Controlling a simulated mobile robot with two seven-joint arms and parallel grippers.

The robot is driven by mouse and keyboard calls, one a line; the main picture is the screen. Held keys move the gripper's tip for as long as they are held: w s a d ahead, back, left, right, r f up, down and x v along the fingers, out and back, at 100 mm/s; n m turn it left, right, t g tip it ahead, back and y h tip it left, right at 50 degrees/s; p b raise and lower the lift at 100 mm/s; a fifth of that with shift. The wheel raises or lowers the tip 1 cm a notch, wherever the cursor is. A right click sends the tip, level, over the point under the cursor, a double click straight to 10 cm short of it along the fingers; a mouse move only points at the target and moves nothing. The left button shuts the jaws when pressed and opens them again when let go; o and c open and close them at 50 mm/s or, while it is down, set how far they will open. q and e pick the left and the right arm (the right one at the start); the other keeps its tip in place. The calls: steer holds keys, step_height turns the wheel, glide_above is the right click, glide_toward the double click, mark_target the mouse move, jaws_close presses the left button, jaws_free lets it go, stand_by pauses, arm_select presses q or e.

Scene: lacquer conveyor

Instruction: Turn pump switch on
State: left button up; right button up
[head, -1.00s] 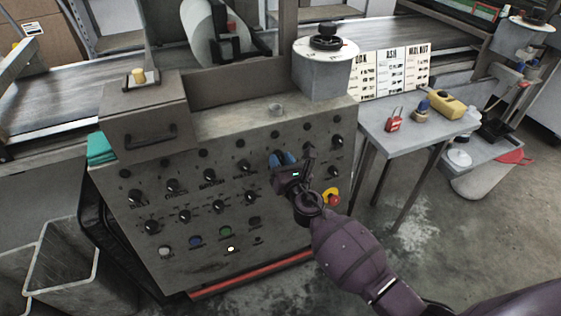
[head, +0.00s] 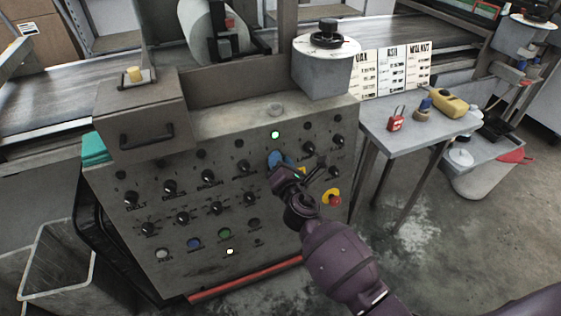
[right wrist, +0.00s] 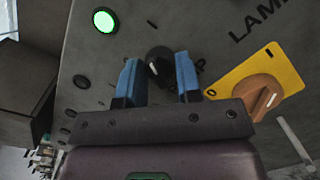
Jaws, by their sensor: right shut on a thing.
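The pump switch (right wrist: 158,60) is a black round knob with a white pointer line on the grey control panel (head: 205,262). In the head view the right gripper (head: 281,160) covers the knob. A lamp above the switch (head: 275,134) glows green, and it also shows in the right wrist view (right wrist: 104,20). My left gripper is not in view.
A yellow plate with an orange-brown knob (right wrist: 263,94) is close to the right of the fingers. A red emergency button (head: 334,200) sits lower right. Several other black knobs cover the panel. A side table (head: 405,145) holds a red padlock (head: 396,123).

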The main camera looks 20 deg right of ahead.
stand_by(0.3)
steer(key=o, duration=0.9)
steer(key=s, duration=1)
steer(key=shift+s+a, duration=0.35)
steer(key=shift+s, duration=0.05)
